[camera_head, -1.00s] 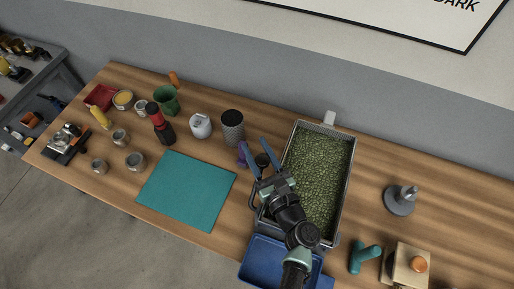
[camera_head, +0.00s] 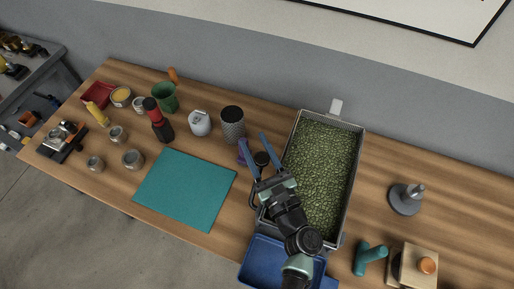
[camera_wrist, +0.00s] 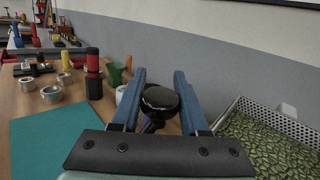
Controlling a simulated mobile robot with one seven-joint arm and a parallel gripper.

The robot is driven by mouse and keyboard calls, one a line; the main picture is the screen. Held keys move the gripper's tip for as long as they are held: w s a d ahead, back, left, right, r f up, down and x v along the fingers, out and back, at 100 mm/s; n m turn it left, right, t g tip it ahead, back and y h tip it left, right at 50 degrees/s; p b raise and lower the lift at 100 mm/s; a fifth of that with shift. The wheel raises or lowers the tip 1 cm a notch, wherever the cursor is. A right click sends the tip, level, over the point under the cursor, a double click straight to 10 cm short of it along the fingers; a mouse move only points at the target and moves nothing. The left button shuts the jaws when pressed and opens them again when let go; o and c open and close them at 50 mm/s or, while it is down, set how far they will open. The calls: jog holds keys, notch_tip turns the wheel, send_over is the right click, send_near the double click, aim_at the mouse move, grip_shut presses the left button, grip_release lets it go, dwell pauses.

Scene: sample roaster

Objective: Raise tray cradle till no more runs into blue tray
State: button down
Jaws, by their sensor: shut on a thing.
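A long grey metal tray cradle (camera_head: 357,165) full of green beans lies right of centre, running from the back of the table to its front edge. The blue tray (camera_head: 262,250) sits below its near end, partly hidden by my arm. No beans show in the visible part of the blue tray. My gripper (camera_head: 257,150) is at the cradle's left side, its blue fingers around a round black knob (camera_wrist: 160,98) with a purple part beneath. In the wrist view, my gripper (camera_wrist: 160,90) has the knob between the fingers. Whether the knob joins the cradle is hidden.
A grey patterned cup (camera_head: 233,125) and a white jar (camera_head: 200,123) stand left of my gripper. A teal mat (camera_head: 185,190) lies bare at the front. A grey base with a peg (camera_head: 406,200), a teal handle (camera_head: 369,258) and a wooden block (camera_head: 418,262) stand right of the cradle.

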jog(key=s+a+r+n+y+b, duration=0.1)
jog(key=s+n+y+b, duration=0.4)
jog(key=b, duration=0.6)
jog(key=s+a+r+n+y+b, duration=0.2)
jog(key=s+n+y+b, duration=0.2)
jog(key=b, duration=0.7)
jog(key=s+n, duration=0.2)
jog(key=n, duration=0.1)
jog(key=shift+s+a+r+n+t+y, duration=0.25)
jog(key=shift+s+a+n+t+y, duration=0.1)
jog(key=shift+a+n+t+y, duration=0.05)
jog(key=shift+b, duration=0.3)
jog(key=shift+c, duration=2.2)
grip_release()
jog(key=shift+s+r, duration=0.1)
jog(key=shift+r, duration=0.05)
